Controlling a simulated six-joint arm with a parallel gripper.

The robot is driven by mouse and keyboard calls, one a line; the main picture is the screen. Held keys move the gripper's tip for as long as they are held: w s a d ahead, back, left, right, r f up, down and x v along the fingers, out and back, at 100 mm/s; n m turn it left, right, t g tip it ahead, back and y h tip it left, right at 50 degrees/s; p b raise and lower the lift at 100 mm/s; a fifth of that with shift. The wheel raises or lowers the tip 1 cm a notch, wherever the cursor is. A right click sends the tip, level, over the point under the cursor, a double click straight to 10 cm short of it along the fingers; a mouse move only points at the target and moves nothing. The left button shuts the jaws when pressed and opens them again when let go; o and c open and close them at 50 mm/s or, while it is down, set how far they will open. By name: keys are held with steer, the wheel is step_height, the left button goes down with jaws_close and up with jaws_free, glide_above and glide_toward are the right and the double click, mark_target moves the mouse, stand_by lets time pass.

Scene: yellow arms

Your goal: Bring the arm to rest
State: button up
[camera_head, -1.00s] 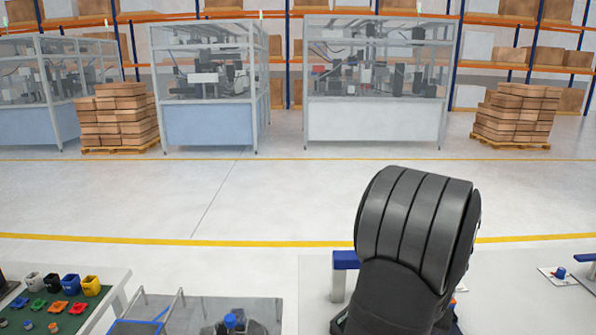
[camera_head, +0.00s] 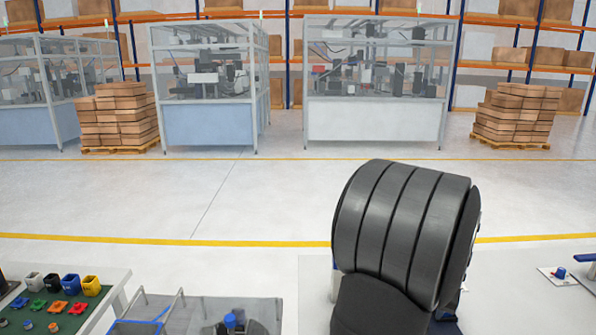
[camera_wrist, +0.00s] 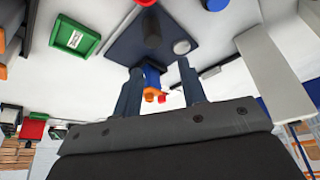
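My gripper (camera_wrist: 160,75) shows in the wrist view, with its two dark blue-grey fingers apart and a clear gap between them. Blue, orange and red pieces (camera_wrist: 152,76) show through the gap. They look to be beyond the fingers, and I see nothing pinched. In the head view my dark ribbed arm link stands at the lower right and hides part of the table behind it; the gripper itself is not visible there.
In the wrist view a green bin (camera_wrist: 75,38) and a dark blue plate (camera_wrist: 120,47) lie beyond the fingers. In the head view a table with coloured cups (camera_head: 90,286) is at lower left, and a grey tray (camera_head: 180,312) beside it. Open floor lies behind.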

steer(key=shift+r, duration=0.55)
steer(key=shift+f, duration=3.8)
